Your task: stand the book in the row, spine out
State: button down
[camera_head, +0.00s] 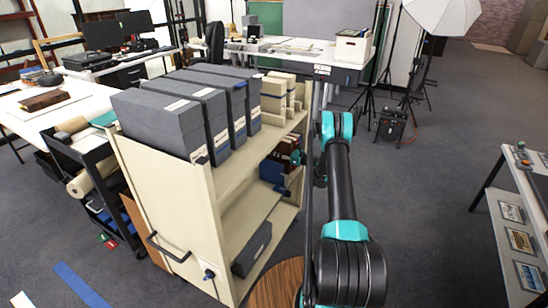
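A cream cart (170,190) stands in the middle of the view. On its middle shelf, several dark red and brown books (288,146) stand in a row at the far end. A dark blue thing (271,172) is beside them; I cannot tell if it is a book or a bookend. My arm reaches forward along the cart's right side and bends down at its far elbow. Small teal parts, seemingly of my gripper (295,158), show at the open side of this shelf. Its fingers are too small and covered to read, and no held book shows clearly.
Grey archival boxes (163,122) and smaller cream boxes (274,97) stand on the cart's top. A dark grey box (252,249) lies on its bottom shelf. A brown book (45,100) lies on the left table. A table (526,200) stands at right; floor between is clear.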

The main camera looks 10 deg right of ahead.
jog(key=shift+w+a+f, duration=0.2)
jog(key=shift+a+f, duration=0.05)
jog(key=shift+f, duration=0.35)
jog(key=shift+w+a+f, duration=0.15)
jog(key=shift+a+f, duration=0.05)
jog(key=shift+f, duration=0.95)
jog(key=c, duration=1)
grip_release()
jog(key=shift+s+d, duration=0.1)
jog(key=v, duration=1.1)
jog(key=shift+s+d, duration=0.25)
jog(key=shift+d, duration=0.05)
